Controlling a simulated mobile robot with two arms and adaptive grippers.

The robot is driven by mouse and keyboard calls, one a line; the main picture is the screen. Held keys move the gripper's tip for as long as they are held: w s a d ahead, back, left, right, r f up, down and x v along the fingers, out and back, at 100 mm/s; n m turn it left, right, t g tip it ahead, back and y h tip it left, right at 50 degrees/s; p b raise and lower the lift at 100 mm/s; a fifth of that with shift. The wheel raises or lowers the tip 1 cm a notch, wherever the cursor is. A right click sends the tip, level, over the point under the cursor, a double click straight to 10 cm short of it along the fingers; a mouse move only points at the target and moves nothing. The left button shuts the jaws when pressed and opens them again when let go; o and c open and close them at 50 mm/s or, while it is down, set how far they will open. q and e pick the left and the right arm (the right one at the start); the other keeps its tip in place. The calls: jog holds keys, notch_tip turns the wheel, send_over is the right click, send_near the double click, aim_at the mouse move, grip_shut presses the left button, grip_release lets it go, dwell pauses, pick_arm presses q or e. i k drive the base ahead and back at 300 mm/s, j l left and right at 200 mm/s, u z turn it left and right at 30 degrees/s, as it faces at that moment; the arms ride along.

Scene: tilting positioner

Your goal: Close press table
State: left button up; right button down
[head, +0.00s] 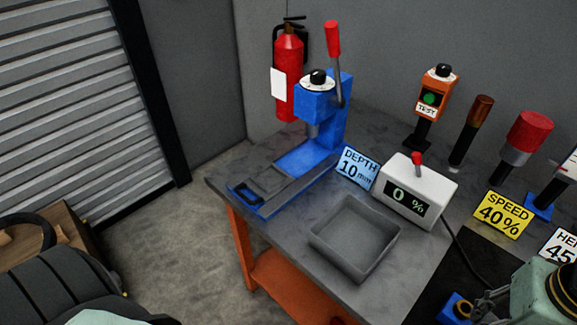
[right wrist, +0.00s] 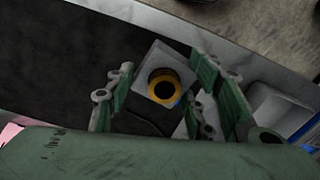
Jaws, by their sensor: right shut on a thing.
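The blue press (head: 325,105) stands at the back left of the workbench, with a red-handled lever (head: 333,40) pointing up. Its press table (head: 268,178) extends out in front of the press head, with a dark handle (head: 243,193) at its front end near the bench's left edge. My right gripper (head: 482,300) is at the lower right of the head view, well apart from the press. In the right wrist view its fingers are around a small block with a yellow ring (right wrist: 163,88), and it is shut on it. My left gripper is not in view.
An open grey tray (head: 372,278) and a white display box (head: 417,190) reading 0 % stand right of the press table. A "DEPTH 10 mm" sign (head: 357,168) is beside the press. Several handled controls line the back right. A fire extinguisher (head: 288,70) hangs behind.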

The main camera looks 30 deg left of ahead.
aim_at(270, 179)
jog(key=i+l+u, duration=0.1)
jog(key=u, duration=0.35)
jog(key=i+l+u, duration=0.15)
jog(key=u, duration=1.8)
jog(key=i+l, duration=0.05)
